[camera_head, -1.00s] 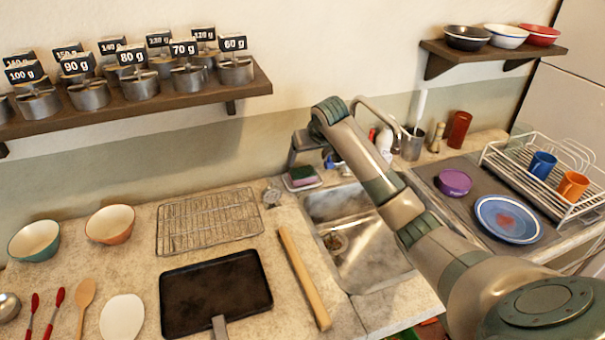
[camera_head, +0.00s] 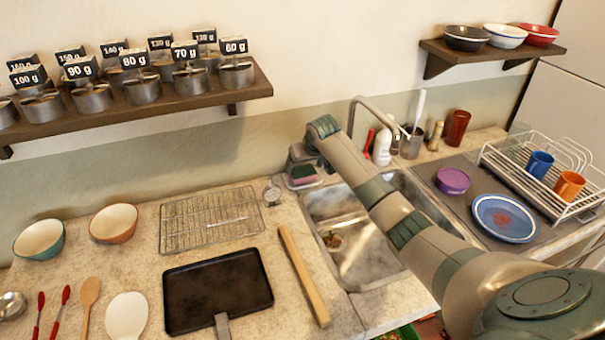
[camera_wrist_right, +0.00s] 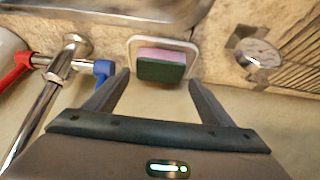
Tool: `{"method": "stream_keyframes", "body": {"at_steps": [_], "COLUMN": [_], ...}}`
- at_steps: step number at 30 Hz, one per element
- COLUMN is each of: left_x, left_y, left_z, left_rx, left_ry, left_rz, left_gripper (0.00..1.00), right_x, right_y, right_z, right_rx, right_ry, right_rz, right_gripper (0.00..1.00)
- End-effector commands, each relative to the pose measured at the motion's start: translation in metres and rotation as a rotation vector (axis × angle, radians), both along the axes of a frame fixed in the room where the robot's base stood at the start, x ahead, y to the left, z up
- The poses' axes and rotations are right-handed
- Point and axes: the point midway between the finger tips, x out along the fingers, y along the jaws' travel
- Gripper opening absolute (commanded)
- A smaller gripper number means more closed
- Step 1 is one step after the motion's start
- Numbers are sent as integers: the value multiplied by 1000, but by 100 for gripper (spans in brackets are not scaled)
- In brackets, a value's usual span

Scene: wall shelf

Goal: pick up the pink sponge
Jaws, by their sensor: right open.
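The pink sponge (camera_wrist_right: 163,56) has a dark green scrub side and sits in a small pale dish (camera_wrist_right: 133,41) behind the sink. In the head view the sponge (camera_head: 303,173) shows just below my right gripper (camera_head: 297,158). In the right wrist view my right gripper (camera_wrist_right: 158,84) is open, its two fingers apart on either side of the sponge's near part. Nothing is between the fingers that I can see to be gripped. My left gripper is not in view.
The faucet (camera_head: 352,125) rises right of the sponge; its red and blue handles (camera_wrist_right: 103,70) show in the wrist view. A round dial (camera_wrist_right: 257,55) and wire rack (camera_head: 210,219) lie on the other side. The sink (camera_head: 350,235) is in front.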

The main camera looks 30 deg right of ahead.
Motion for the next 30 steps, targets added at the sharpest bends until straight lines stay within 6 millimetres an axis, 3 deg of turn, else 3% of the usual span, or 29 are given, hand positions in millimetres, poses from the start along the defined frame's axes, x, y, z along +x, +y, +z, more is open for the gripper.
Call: {"method": "stream_keyframes", "body": {"at_steps": [4, 12, 27, 30], "left_x": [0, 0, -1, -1], "left_y": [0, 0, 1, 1], "left_z": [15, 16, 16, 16], "left_rx": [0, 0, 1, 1], "left_ry": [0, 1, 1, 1], "left_rz": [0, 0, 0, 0], "left_gripper": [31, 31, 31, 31], "right_x": [4, 15, 16, 16], "right_y": [-1, -5, -5, -5], "right_z": [-16, -34, -35, -35], "right_rx": [2, -1, -1, -1], "right_ry": [5, 1, 1, 1], "right_rz": [-1, -1, -1, -1], "right_gripper": [76, 76, 76, 52]}}
